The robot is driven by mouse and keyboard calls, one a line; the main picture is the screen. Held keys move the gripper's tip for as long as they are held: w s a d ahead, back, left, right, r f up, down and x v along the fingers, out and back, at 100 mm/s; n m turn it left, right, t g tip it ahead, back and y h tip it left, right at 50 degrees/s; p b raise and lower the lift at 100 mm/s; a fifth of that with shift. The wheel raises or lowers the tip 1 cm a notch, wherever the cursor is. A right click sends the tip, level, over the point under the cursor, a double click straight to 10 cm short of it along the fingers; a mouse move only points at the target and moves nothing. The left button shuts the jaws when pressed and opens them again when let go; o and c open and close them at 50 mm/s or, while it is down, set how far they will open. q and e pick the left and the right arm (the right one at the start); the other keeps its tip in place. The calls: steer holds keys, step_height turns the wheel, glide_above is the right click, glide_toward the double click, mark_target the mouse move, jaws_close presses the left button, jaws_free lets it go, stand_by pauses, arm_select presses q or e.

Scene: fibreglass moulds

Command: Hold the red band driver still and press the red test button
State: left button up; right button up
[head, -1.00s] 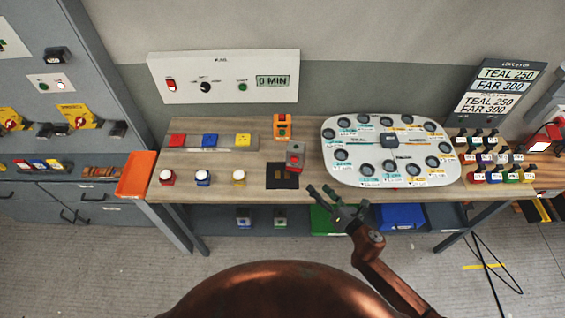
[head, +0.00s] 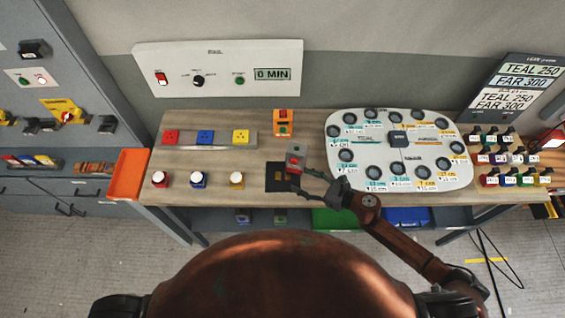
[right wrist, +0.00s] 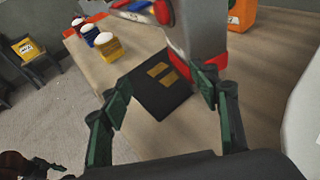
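The grey driver with a red band (head: 296,157) stands by a black pad (head: 278,178) on the bench. In the right wrist view, its lower end shows a red band (right wrist: 216,64) and its upper part a red button (right wrist: 163,12). My right gripper (head: 305,183) is open beside the driver, from the right and front. In the right wrist view, its two green-padded fingers (right wrist: 160,88) are apart with the pad and driver just beyond; I see no contact. A copper and dark part of mine, perhaps my left gripper (right wrist: 35,165), shows at lower left, too small to read.
Red, blue and yellow-based white-topped buttons (head: 198,180) stand left of the pad. An orange device (head: 283,122) stands behind the driver. A white board with round sockets (head: 400,184) lies to the right. An orange tray (head: 128,175) sits at the bench's left end.

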mark_target(285, 177)
steer(key=b+x, duration=0.1)
steer(key=x, duration=0.7)
steer(key=shift+w+a+f+b, duration=0.15)
steer(key=shift+w+a+b, duration=0.1)
steer(key=shift+b, duration=0.15)
jaws_close()
stand_by(0.4)
steer(key=c, duration=1.4)
jaws_free()
steer(key=shift+c, duration=0.2)
steer(key=o, duration=1.5)
